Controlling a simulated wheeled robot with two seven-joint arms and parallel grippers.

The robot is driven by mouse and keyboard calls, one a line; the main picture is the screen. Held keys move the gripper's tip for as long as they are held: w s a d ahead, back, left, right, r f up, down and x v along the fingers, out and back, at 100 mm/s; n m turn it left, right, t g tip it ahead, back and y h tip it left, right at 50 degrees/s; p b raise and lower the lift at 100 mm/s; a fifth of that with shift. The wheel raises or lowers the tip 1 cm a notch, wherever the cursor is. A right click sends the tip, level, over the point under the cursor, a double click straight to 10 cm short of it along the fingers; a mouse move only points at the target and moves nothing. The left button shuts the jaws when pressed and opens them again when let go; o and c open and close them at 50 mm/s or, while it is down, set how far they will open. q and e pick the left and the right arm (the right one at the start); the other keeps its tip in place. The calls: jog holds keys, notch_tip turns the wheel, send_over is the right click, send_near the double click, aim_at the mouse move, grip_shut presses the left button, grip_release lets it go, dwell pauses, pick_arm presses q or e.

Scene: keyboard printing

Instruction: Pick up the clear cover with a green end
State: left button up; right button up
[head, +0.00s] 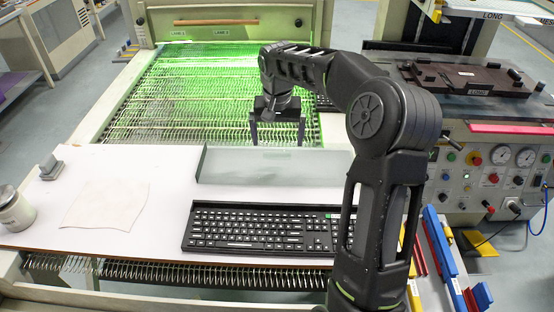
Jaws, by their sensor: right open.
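A clear, greyish see-through cover (262,168) lies on the white table behind the black keyboard (255,232), with a raised edge at its left end. I cannot make out a green end on it; its right part is hidden behind my right arm. My right gripper (277,143) points down at the cover's far edge, its two fingers wide apart and nothing seen between them. I cannot tell if the fingertips touch the cover. My left gripper is not in view.
A beige cloth (105,204), a jar (15,210) and a small grey block (51,167) are on the left of the white table (160,240). A green-lit mesh conveyor (180,95) lies behind. A press with a dark fixture (470,80) stands at right.

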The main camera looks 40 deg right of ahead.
aim_at(277, 152)
jog(key=shift+w+d+f+p, duration=0.1)
jog(key=shift+f+p, duration=0.1)
jog(key=shift+f, duration=0.65)
jog(key=shift+w+d+f+p, duration=0.1)
jog(key=shift+w+f+p, duration=0.05)
jog(key=shift+f, duration=0.75)
jog(key=shift+w+f+p, duration=0.1)
jog(key=shift+f+p, duration=0.1)
jog(key=shift+f, duration=0.65)
jog(key=shift+r, duration=0.1)
jog(key=c, duration=1.6)
jog(key=shift+c, duration=0.2)
notch_tip(277, 152, up, 10)
jog(key=shift+b, duration=0.35)
